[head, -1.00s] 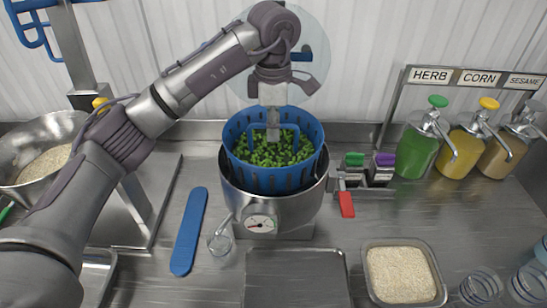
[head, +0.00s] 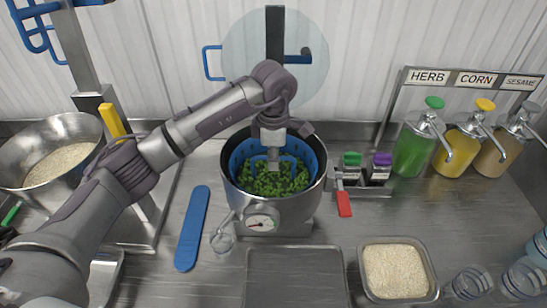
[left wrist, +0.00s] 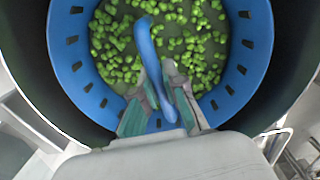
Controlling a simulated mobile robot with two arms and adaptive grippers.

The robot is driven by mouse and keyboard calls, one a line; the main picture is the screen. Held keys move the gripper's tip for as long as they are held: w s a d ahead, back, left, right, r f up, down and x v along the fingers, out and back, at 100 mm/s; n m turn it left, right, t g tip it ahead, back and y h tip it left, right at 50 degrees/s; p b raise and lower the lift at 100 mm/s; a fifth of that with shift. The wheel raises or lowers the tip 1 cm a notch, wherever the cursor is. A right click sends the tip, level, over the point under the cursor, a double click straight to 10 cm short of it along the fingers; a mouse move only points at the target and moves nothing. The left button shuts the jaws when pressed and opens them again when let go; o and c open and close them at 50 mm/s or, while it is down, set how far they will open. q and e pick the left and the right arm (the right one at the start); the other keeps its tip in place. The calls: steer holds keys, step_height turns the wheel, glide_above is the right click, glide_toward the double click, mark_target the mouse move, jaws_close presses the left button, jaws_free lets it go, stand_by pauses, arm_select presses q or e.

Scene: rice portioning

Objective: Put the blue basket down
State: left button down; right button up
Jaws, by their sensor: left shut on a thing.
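The blue basket (head: 312,158) holds chopped green pieces (head: 268,182) and sits down inside the steel pot (head: 292,208), with its rim near the pot's rim. My left gripper (head: 273,163) is above the middle of the basket, shut on its blue handle. In the left wrist view the blue basket (left wrist: 75,55) fits within the dark pot wall, and the fingers of my left gripper (left wrist: 165,85) close around the handle (left wrist: 144,45). Whether the basket rests on the pot's bottom is hidden. My right gripper is not in view.
A blue paddle (head: 192,228) lies left of the pot. A bowl of grain (head: 30,135) stands at the left. A red-handled tool (head: 344,204) and small dispensers (head: 363,170) are close on the right. An empty tray (head: 293,280) and a grain tray (head: 432,268) are in front.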

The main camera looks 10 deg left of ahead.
arm_select(q)
steer(key=c, duration=1.7)
jaws_free()
steer(key=o, duration=0.5)
steer(key=shift+c, duration=0.2)
steer(key=shift+r, duration=0.15)
steer(key=shift+r+b, duration=0.35)
step_height(320, 180, up, 10)
steer(key=b, duration=0.3)
steer(key=shift+f, duration=0.1)
steer(key=shift+s+r, duration=0.1)
steer(key=shift+r, duration=0.6)
